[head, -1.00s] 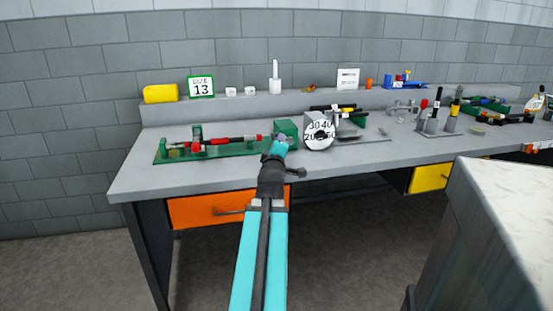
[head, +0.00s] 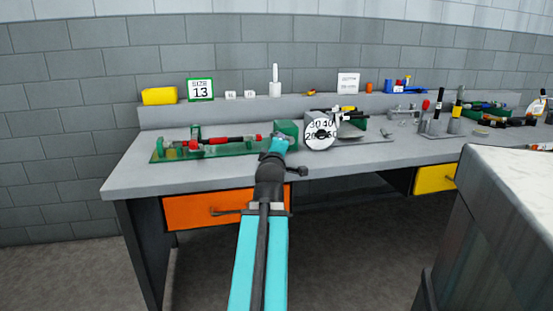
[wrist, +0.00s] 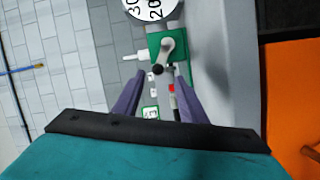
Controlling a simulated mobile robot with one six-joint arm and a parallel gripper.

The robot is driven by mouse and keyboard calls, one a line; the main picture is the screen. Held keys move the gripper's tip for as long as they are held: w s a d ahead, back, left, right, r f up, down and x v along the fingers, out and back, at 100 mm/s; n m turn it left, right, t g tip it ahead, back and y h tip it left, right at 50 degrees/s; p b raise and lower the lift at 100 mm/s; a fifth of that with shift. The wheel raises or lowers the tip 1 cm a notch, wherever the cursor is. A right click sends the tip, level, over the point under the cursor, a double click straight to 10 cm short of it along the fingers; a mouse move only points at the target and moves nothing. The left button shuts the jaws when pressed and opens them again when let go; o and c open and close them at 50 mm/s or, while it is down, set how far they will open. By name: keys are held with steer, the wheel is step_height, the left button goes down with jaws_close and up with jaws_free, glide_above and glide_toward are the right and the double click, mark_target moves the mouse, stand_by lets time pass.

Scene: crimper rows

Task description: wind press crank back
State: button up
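The green press (head: 208,150) lies along the left part of the bench, with a red and black tool on it and a green block (head: 287,129) at its right end. In the wrist view, a grey crank arm (wrist: 168,48) with a black knob (wrist: 157,69) sits on the green block (wrist: 153,42). My gripper (wrist: 159,71) is open; its two purple fingers stand apart, with the knob showing between their tips. I cannot tell whether they touch it. In the head view my gripper (head: 277,145) is at the block's front and hides the crank.
A white numbered dial (head: 321,129) stands right of the block. The "SIZE 13" sign (head: 200,89) and a yellow box (head: 159,96) are on the back shelf. Orange (head: 219,207) and yellow (head: 434,178) drawers are under the bench. A pale-topped counter (head: 510,190) stands at right.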

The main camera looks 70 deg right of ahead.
steer(key=b+v, duration=0.5)
steer(key=b, duration=0.4)
steer(key=shift+a, duration=0.15)
stand_by(0.4)
steer(key=shift+s, duration=0.1)
